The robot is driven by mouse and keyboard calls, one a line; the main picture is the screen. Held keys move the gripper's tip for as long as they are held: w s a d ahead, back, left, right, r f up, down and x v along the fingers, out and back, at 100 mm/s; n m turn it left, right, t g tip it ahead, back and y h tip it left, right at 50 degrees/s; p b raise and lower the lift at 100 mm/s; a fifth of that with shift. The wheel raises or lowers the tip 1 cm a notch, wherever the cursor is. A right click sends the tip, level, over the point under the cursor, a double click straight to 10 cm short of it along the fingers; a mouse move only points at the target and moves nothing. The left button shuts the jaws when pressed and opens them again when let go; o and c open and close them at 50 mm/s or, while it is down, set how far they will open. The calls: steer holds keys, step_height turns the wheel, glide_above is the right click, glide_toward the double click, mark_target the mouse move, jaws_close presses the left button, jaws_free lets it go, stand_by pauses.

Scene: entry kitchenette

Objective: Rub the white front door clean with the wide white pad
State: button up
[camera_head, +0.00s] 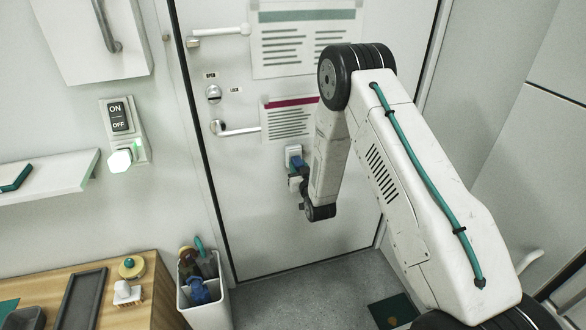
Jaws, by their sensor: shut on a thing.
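The white front door (265,215) fills the middle of the view, with handles, a lock and posted sheets on it. My gripper (301,175) is in front of the door, below the lower sheet, and is partly hidden by my arm. It is shut on the blue grip of a pad (292,151) whose visible edge is whitish. The pad is upright and close to the door face; I cannot tell whether it touches. Its full width is hidden.
A wooden-topped cabinet (150,270) at lower left bears a dark tray (84,300), a round yellow-green item (131,267) and a small white knobbed item (127,293). A white bin (203,292) with tools stands beside it. The lower door handle (238,131) sticks out near my gripper.

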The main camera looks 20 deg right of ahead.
steer(key=d, duration=0.7)
steer(key=shift+w+d, duration=0.15)
steer(key=shift+d, duration=0.25)
stand_by(0.3)
steer(key=shift+a, duration=0.1)
steer(key=shift+a, duration=3.5)
steer(key=a, duration=0.3)
steer(key=shift+a, duration=0.15)
steer(key=shift+r, duration=0.25)
steer(key=shift+d, duration=1.9)
